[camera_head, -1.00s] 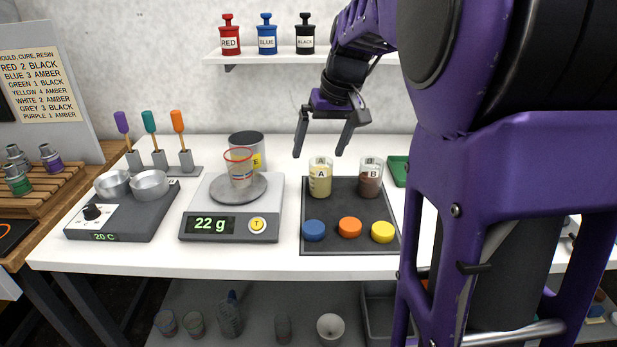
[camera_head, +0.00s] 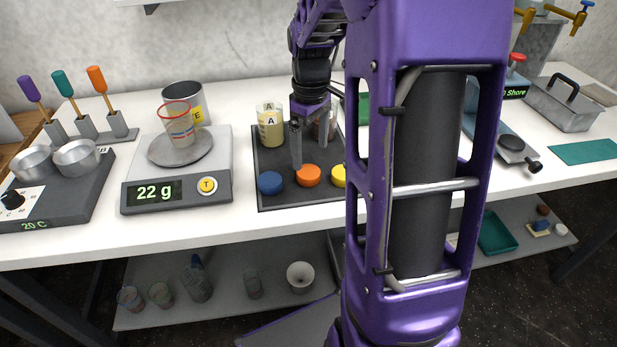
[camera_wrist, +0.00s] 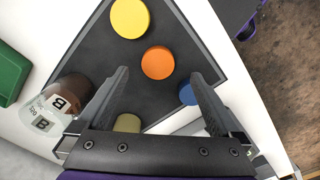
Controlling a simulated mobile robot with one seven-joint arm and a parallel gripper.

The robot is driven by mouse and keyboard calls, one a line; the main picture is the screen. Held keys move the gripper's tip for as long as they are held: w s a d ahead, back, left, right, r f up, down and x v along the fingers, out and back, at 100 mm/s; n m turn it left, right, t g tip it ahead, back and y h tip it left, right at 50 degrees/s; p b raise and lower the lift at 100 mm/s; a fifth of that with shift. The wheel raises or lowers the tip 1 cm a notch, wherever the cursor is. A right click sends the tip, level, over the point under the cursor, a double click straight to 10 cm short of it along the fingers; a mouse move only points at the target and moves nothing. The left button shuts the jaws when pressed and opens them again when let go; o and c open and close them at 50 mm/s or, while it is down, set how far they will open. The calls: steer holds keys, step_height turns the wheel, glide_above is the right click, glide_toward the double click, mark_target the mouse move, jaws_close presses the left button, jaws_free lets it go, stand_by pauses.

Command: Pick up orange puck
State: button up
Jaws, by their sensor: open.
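The orange puck (camera_head: 308,175) lies on the dark tray (camera_head: 262,205) between the blue puck (camera_head: 270,183) and the yellow puck (camera_head: 338,176). My gripper (camera_head: 322,160) is open and empty above the tray, just behind and over the orange puck in the head view. In the wrist view the orange puck (camera_wrist: 158,63) lies ahead of my open gripper (camera_wrist: 160,75), roughly centred between the fingers. The yellow puck (camera_wrist: 130,18) is beyond it and the blue puck (camera_wrist: 187,94) is beside the right finger. My arm hides the tray's right part in the head view.
Cup A (camera_head: 270,128) stands at the tray's back left. Cup B (camera_wrist: 58,100) is close to my left finger in the wrist view. A scale (camera_head: 140,169) reading 22 g holds a red-rimmed cup (camera_head: 178,124) left of the tray. A green tray (camera_wrist: 12,62) lies beyond.

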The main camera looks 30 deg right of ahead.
mark_target(310, 172)
step_height(310, 172, down, 6)
steer(key=shift+w+f+b, duration=0.15)
steer(key=shift+f+b, duration=0.1)
steer(key=shift+b, duration=0.3)
steer(key=c, duration=1.4)
